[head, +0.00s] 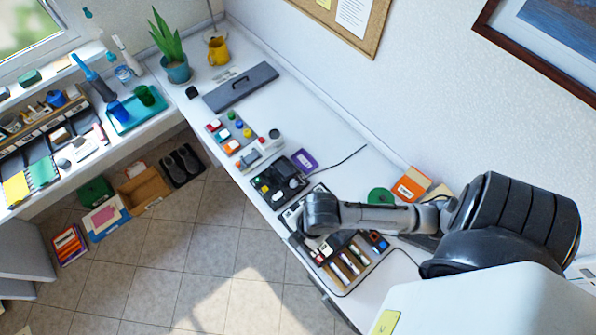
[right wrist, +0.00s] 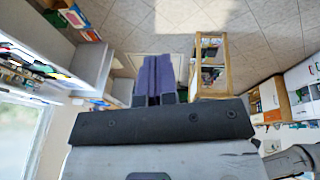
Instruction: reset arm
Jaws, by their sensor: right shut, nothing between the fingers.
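My right arm (head: 380,216) comes in from the right in the head view and reaches over the white counter, its dark rounded joint above a tray of small items. The fingers of my right gripper cannot be made out in the head view. In the right wrist view my right gripper (right wrist: 153,80) shows its purple fingers together, with nothing between them and the tiled floor beyond. My left arm and gripper are not in view.
A tray with pens (head: 347,271) lies under the right arm. A black box (head: 279,182), a purple box (head: 304,161) and a green disc (head: 380,197) lie nearby. The right wrist view shows a wooden-framed shelf (right wrist: 210,68) and open tiled floor (right wrist: 130,30).

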